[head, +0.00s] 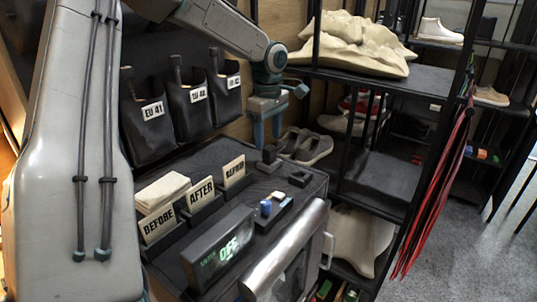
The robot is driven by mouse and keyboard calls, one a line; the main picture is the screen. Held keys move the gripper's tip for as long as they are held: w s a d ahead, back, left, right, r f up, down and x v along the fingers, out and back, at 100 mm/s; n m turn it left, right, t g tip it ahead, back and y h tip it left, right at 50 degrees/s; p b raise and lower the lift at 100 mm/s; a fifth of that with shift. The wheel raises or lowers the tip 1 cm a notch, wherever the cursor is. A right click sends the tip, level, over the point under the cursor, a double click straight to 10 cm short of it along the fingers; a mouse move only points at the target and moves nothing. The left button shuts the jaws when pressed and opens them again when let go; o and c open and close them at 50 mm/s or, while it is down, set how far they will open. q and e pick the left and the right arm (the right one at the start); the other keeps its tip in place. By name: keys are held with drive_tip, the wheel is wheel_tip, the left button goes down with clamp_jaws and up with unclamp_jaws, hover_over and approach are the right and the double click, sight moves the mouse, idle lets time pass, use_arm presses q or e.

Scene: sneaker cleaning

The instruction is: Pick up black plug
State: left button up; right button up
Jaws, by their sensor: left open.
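My left gripper (267,134) points down above the back right part of the dark bench top (237,195). Its fingers are apart and nothing shows between them. A small black piece (269,160), which looks like the black plug, stands on the bench just below the fingertips. I cannot tell whether the fingertips touch it. A second small black piece (299,177) lies a little to the right and nearer. It is too small to tell which of them is the plug. My right gripper is not in view.
Labelled pouches (148,122) hang on the wall. A black shelf (385,181) stands right.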

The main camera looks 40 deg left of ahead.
sight(269, 147)
use_arm(q)
drive_tip(key=shift+w+f, duration=0.2)
drive_tip(key=shift+f, duration=0.1)
drive_tip(key=f+p, duration=0.2)
drive_tip(key=p, duration=0.1)
drive_tip(key=shift+s+d+f, duration=0.1)
drive_tip(key=shift+d+f, duration=0.1)
wheel_tip(269, 147, down, 2)
drive_tip(key=shift+a+p, duration=0.1)
drive_tip(key=shift+p, duration=0.3)
drive_tip(key=shift+f, duration=0.35)
drive_tip(key=c, duration=0.8)
drive_tip(key=shift+c, duration=1.1)
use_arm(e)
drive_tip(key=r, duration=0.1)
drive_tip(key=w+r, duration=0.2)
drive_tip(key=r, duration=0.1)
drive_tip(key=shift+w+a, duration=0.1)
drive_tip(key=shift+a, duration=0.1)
